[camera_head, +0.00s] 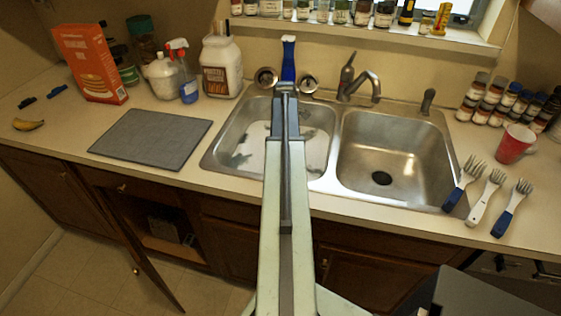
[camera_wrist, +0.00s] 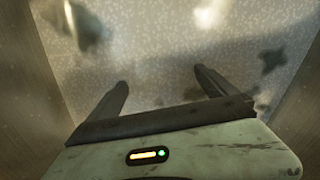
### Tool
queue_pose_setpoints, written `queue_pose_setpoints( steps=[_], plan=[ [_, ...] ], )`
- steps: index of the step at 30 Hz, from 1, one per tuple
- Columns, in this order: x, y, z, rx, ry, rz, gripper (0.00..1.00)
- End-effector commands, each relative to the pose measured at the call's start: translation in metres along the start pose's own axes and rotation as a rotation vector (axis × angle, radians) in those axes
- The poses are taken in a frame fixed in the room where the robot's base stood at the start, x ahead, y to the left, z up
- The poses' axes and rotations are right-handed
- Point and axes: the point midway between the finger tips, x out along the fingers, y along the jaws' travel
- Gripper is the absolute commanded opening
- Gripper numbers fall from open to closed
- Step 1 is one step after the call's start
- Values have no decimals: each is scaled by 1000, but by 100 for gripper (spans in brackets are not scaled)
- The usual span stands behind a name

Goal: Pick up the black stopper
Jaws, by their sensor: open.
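I cannot surely pick out the black stopper in either view. In the head view my arm covers the gripper and the middle of the basin.
The right basin (camera_head: 395,150) is empty around its dark drain (camera_head: 381,178). The faucet (camera_head: 362,85) and two round metal pieces (camera_head: 266,76) stand behind the basins. A grey mat (camera_head: 150,139) lies left.

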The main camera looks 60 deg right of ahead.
Motion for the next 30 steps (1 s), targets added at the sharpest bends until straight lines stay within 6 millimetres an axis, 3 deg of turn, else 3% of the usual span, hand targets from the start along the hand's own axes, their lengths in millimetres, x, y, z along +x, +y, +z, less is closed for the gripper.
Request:
queue_pose_setpoints(
  steps=[10, 18, 20, 25, 30],
  plan=[
    [50, 6, -5, -1, -1, 1, 96],
    [50, 6, -6, -1, -2, 2, 96],
    [50, 6, -6, -2, -2, 2, 82],
    [50, 6, -6, -2, -2, 2, 35],
    [50, 6, -6, -2, -2, 1, 30]
  ],
)
